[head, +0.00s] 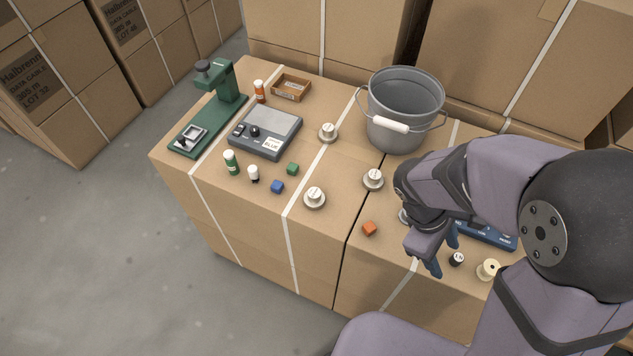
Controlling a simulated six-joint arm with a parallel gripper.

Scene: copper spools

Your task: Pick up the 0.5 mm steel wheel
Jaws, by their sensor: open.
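Several pale round wheels with labelled hubs lie flat on the cardboard-box worktop (262,200): one near the bucket's left side (328,132), one at centre front (314,198), one in front of the bucket (373,179). The labels are too small to read, so I cannot tell which is 0.5 mm steel. My gripper (442,255) points down over the right part of the worktop, its blue fingers apart and nothing visible between them.
A grey bucket (400,110) stands at the back. A small black item (457,259) and a cream spool (488,270) lie right of my gripper, with a blue device (487,234) behind. A scale (265,133) and green press (225,92) stand left.

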